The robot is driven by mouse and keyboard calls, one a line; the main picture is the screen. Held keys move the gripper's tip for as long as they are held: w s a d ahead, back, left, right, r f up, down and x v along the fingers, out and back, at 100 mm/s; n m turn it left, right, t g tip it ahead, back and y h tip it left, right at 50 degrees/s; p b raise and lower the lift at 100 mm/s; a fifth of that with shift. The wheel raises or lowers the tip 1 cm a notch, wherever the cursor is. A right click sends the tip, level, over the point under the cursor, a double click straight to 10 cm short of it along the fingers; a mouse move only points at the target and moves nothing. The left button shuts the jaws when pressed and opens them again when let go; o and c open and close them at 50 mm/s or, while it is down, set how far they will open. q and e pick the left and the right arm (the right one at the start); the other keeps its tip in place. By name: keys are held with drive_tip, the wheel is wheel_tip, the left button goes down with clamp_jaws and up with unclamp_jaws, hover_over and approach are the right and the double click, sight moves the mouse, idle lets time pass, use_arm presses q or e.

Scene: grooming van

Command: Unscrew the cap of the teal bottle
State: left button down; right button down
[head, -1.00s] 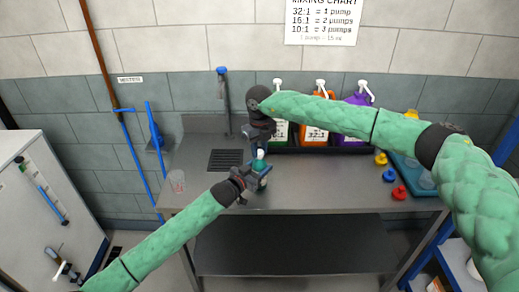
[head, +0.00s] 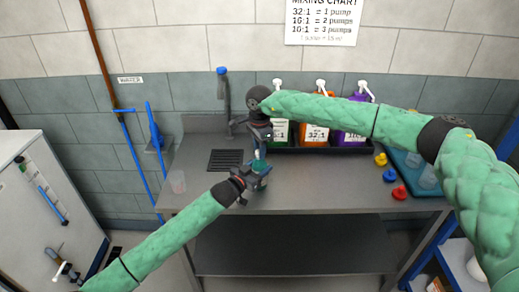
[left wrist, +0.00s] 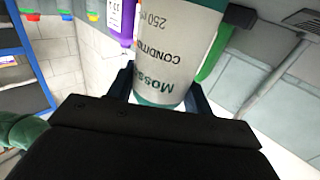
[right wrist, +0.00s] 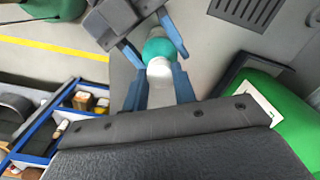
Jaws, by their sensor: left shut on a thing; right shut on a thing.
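The teal bottle (head: 259,164) is held up over the front of the steel counter. My left gripper (head: 257,176) is shut around its body; the left wrist view shows the bottle's pale printed label (left wrist: 178,50) between the fingers. My right gripper (head: 260,149) comes from above and is shut on the white cap (right wrist: 159,69) at the bottle's top. In the right wrist view the cap sits between the blue fingers, with the teal shoulder (right wrist: 159,48) beyond it. In the head view the cap is hidden by the right gripper.
Green, orange (head: 314,132) and purple (head: 352,134) pump jugs stand in a black tray at the back. A clear cup (head: 178,182) stands at the counter's left, near a drain grate (head: 225,160). Yellow, blue and red caps (head: 399,192) lie at the right. The front middle counter is clear.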

use_arm(q)
drive_tip(key=shift+s+d, duration=0.1)
drive_tip(key=shift+s, duration=0.05)
use_arm(e)
drive_tip(key=n, duration=0.7)
drive_tip(key=shift+w+r, duration=0.1)
drive_tip(key=n, duration=0.5)
drive_tip(key=shift+n, duration=0.4)
drive_tip(key=shift+r, duration=0.2)
use_arm(q)
drive_tip(key=shift+f, duration=0.1)
use_arm(e)
drive_tip(key=shift+r, duration=0.7)
drive_tip(key=shift+r, duration=0.2)
drive_tip(key=shift+r, duration=0.1)
drive_tip(key=shift+r, duration=1.85)
use_arm(q)
drive_tip(key=c, duration=0.5)
unclamp_jaws()
